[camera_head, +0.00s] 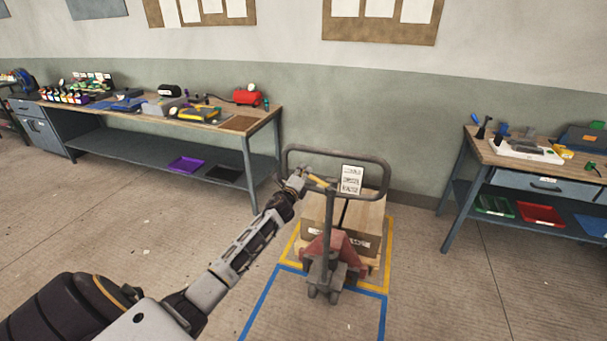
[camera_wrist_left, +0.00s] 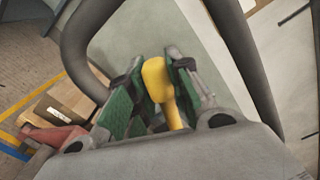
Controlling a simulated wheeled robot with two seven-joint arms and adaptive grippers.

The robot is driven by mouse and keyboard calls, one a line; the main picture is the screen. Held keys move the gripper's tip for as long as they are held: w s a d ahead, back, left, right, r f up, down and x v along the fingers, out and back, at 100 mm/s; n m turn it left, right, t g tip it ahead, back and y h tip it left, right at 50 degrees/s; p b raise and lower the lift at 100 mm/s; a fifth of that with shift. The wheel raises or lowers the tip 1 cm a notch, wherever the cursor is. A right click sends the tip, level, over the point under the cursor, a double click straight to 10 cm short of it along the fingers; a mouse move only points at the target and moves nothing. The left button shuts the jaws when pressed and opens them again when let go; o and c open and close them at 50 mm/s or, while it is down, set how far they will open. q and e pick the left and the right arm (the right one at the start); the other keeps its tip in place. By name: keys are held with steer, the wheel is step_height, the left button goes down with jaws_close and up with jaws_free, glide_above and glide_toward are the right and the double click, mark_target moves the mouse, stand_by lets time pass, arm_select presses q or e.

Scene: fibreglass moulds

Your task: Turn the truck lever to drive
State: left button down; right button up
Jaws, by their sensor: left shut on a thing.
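The pallet truck (camera_head: 326,262) stands in the middle of the head view, with its grey looped handle (camera_head: 384,176) upright towards me. Its small yellow lever (camera_head: 319,181) sits inside the handle loop, and the lever's rounded yellow knob shows large in the left wrist view (camera_wrist_left: 155,78). My left gripper (camera_head: 298,182) reaches in from the left to the lever. In the wrist view its green-padded fingers (camera_wrist_left: 152,95) stand on both sides of the yellow lever and are shut on it. My right gripper is in neither view.
A cardboard box (camera_head: 365,222) rests on the truck behind the handle. A label card (camera_head: 351,179) hangs in the handle loop. Yellow and blue floor lines (camera_head: 262,300) surround the truck. Workbenches stand at left (camera_head: 232,125) and right (camera_head: 480,150).

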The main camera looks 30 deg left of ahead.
arm_select(q)
steer(key=shift+s+a+f+n+b, duration=0.1)
steer(key=shift+a+f+n+b, duration=0.15)
steer(key=shift+f+n+b, duration=0.8)
steer(key=shift+s+a+f+n+b, duration=0.1)
steer(key=shift+a+f+n+b, duration=0.1)
steer(key=shift+f+n+b, duration=0.8)
steer(key=c, duration=1.7)
jaws_free()
steer(key=shift+f+p, duration=0.3)
steer(key=o, duration=0.4)
steer(key=shift+n, duration=0.25)
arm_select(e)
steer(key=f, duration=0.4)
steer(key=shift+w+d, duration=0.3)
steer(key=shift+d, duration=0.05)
arm_select(q)
steer(key=shift+r, duration=0.2)
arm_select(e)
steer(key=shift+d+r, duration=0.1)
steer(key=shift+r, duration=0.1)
